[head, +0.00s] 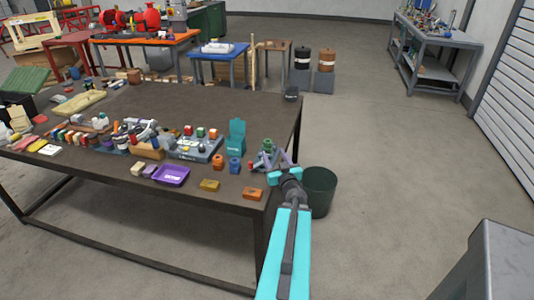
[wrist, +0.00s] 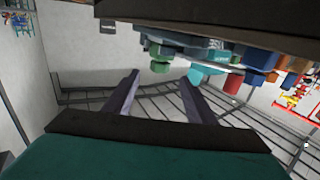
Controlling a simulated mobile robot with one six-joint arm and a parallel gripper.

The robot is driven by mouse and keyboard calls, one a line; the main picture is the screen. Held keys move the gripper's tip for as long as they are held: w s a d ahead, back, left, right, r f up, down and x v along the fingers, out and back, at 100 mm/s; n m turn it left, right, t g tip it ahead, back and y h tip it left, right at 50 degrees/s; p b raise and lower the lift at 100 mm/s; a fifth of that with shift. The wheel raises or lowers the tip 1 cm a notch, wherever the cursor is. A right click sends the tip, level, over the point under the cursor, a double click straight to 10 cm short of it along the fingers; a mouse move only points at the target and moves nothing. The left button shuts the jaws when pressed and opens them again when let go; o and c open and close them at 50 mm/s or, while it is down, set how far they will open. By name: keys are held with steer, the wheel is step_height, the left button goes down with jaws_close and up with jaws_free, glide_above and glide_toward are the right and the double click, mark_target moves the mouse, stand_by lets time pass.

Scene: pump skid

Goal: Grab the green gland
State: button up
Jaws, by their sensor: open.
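A small green piece that looks like the green gland (head: 268,143) is at the right end of the dark table, just beyond my gripper in the head view. In the wrist view, which shows the table upside down, a green knob-like gland (wrist: 160,67) shows between and beyond the fingertips. My gripper (head: 271,160) is over the table's right end; its two grey-purple fingers are spread in the wrist view (wrist: 160,77), with nothing between them. The gland's lower part is partly hidden by my gripper in the head view.
Left of my gripper stand a teal holder (head: 237,136), blue and orange fittings (head: 218,161), and a grey tray (head: 180,154) with coloured parts. A purple tray (head: 171,175) is near the front edge. A dark green bin (head: 321,190) stands on the floor to the right.

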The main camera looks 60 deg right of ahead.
mark_target(269, 145)
steer(key=shift+p+x, duration=0.4)
steer(key=shift+x, duration=2.3)
steer(key=shift+d, duration=0.1)
steer(key=shift+p+x, duration=0.8)
steer(key=shift+x, duration=1.8)
steer(key=c, duration=1.2)
steer(key=shift+r, duration=0.1)
